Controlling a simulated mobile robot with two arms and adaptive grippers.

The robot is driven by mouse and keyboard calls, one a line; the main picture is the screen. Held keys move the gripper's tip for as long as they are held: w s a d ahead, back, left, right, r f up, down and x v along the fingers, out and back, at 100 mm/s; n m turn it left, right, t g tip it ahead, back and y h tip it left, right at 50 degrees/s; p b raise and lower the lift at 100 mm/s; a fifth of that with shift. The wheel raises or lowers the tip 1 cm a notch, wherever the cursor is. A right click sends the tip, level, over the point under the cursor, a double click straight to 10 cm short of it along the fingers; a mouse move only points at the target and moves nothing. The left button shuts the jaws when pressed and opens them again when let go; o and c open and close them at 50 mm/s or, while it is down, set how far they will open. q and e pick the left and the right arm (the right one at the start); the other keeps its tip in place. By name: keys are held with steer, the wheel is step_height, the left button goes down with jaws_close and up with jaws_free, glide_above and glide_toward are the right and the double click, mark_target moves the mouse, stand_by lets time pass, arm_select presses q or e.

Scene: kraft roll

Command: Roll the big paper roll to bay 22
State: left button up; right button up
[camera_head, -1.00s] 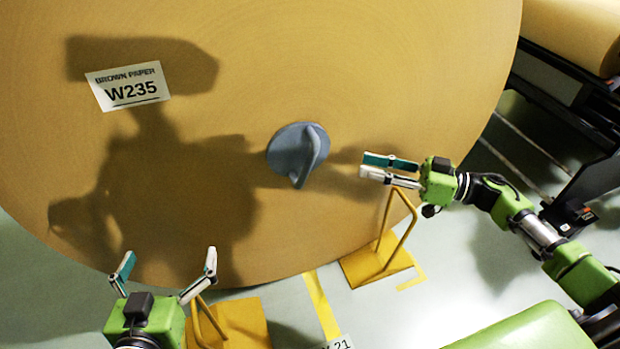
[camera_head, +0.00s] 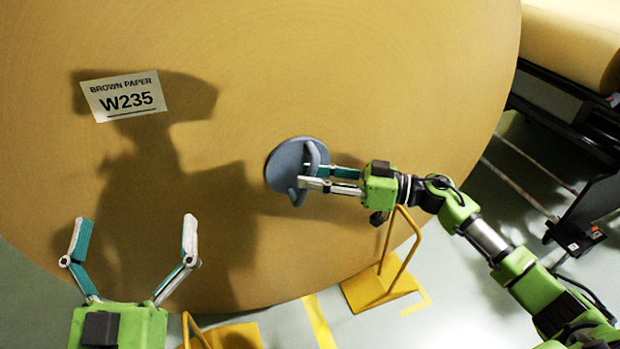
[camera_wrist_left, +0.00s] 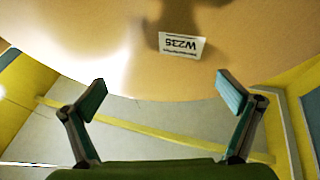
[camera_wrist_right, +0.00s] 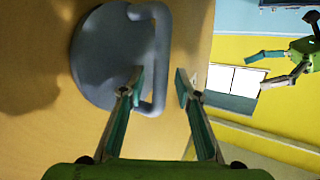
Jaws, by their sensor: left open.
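The big paper roll (camera_head: 340,80) stands on edge in front of me, its flat brown end filling much of the head view. Its label W235 (camera_head: 124,97) also shows in the left wrist view (camera_wrist_left: 181,44). A grey-blue core plug (camera_head: 282,168) with a bar handle sits at the roll's centre. My right gripper (camera_head: 318,178) is at this plug. In the right wrist view its fingers (camera_wrist_right: 158,82) lie on either side of the handle bar (camera_wrist_right: 160,50); I cannot tell whether they clamp it. My left gripper (camera_head: 132,225) is open and empty before the roll's lower left.
A yellow metal stand (camera_head: 380,287) is at the roll's lower right and another (camera_head: 232,336) at its lower middle. Yellow floor tape (camera_head: 319,322) runs between them. Another paper roll (camera_head: 575,40) lies on a dark rack at the right. Floor is open at the lower right.

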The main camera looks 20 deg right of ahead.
steer(key=shift+w+a, duration=0.25)
steer(key=shift+a, duration=0.2)
jaws_close()
